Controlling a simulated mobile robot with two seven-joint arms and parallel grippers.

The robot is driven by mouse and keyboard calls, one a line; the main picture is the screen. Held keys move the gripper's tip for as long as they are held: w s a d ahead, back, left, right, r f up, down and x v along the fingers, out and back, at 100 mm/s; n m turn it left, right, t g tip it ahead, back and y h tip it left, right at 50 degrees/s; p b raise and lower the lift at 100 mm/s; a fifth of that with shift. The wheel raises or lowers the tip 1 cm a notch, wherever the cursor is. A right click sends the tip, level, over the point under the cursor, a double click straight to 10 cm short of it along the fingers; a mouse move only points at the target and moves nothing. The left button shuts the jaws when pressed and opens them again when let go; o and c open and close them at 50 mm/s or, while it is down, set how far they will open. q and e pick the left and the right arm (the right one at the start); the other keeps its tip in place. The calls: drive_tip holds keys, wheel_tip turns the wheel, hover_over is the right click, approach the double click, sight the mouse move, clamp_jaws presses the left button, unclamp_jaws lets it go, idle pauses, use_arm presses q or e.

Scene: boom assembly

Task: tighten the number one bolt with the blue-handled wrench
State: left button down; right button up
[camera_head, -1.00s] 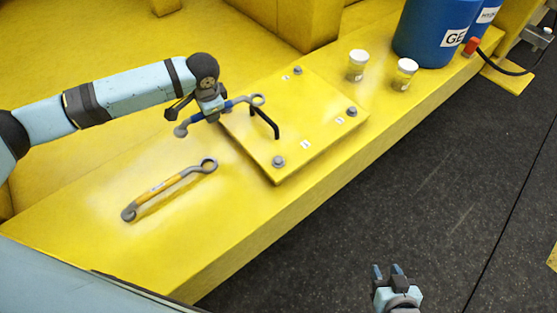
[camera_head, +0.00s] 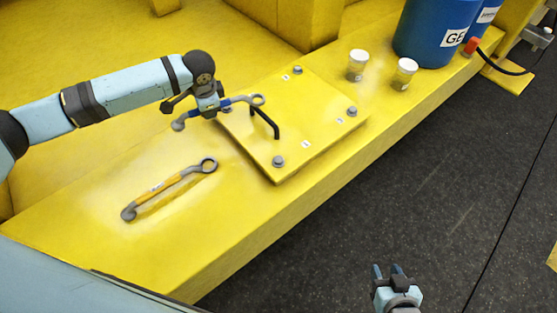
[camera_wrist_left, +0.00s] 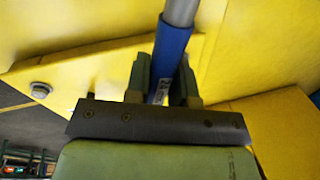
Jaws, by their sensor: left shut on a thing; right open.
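My left gripper (camera_head: 208,110) is shut on the blue-handled wrench (camera_head: 240,101). It holds the wrench above the left edge of the yellow cover plate (camera_head: 310,115). The wrench's ring end is over the plate, near the black handle. The blue handle (camera_wrist_left: 170,55) also shows between the fingers in the left wrist view. Bolts show at the plate's back (camera_head: 297,70), right (camera_head: 351,111) and front (camera_head: 278,161) corners; another by the left corner is partly hidden by the wrench and gripper. The number labels are too small to read. My right gripper (camera_head: 390,272) is open and empty, low over the dark floor.
A yellow-handled wrench (camera_head: 168,190) lies on the yellow ledge (camera_head: 225,235) at the left. Two white-lidded jars (camera_head: 357,66) (camera_head: 404,74) stand behind the plate, near the blue drums (camera_head: 435,30). A black bent handle (camera_head: 265,122) rises from the plate.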

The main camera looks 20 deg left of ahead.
idle(0.4)
use_arm(q)
drive_tip(key=shift+w+a+m, duration=0.35)
drive_tip(key=shift+w+m, duration=0.05)
drive_tip(key=shift+w+a+m, duration=0.2)
drive_tip(key=shift+w+m, duration=0.1)
drive_tip(key=shift+w, duration=0.05)
idle(0.6)
drive_tip(key=shift+w+a+f+m, duration=0.1)
drive_tip(key=shift+w+a+m, duration=0.15)
drive_tip(key=shift+w+m, duration=0.15)
drive_tip(key=shift+w+a+m+h, duration=0.2)
drive_tip(key=shift+w+m+h, duration=0.1)
drive_tip(key=shift+w, duration=0.05)
